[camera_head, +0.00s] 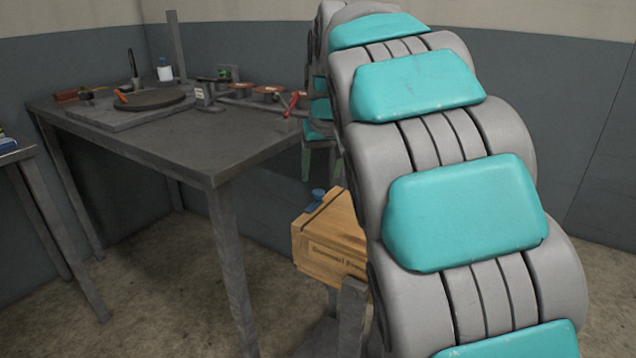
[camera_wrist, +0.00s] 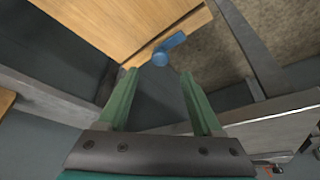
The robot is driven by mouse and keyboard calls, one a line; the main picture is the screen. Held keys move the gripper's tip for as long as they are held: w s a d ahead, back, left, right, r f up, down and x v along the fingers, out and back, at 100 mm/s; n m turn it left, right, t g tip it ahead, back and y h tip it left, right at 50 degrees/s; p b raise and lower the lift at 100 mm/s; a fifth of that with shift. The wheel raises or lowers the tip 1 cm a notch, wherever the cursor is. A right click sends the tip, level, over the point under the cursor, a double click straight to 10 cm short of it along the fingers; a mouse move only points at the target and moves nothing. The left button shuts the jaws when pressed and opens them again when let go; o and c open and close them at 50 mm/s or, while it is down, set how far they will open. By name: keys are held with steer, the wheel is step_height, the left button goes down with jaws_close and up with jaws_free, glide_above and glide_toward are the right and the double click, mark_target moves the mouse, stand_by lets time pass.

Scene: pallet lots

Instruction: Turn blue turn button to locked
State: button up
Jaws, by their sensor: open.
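The blue turn button (camera_wrist: 167,48) is at the edge of a wooden box (camera_wrist: 120,22) in the wrist view. It has a round hub with a short arm pointing up and to the right. In the head view the box (camera_head: 325,240) is low beside the table, and the blue button (camera_head: 318,194) shows at its upper left. My gripper (camera_wrist: 158,84) is open, with green fingers spread either side of the button's hub. The fingertips appear short of the button, and nothing is between them. In the head view my arm hides the box's right side.
A dark table (camera_head: 190,150) stands left of the box, holding a round dark disc (camera_head: 150,98), a white bottle (camera_head: 164,70) and several small items. Another table edge (camera_head: 14,152) is at far left. Bare floor (camera_head: 150,280) shows below.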

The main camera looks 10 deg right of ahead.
mark_target(318, 191)
steer(key=x, duration=0.5)
steer(key=shift+f, duration=0.25)
steer(key=shift+c, duration=0.3)
jaws_close()
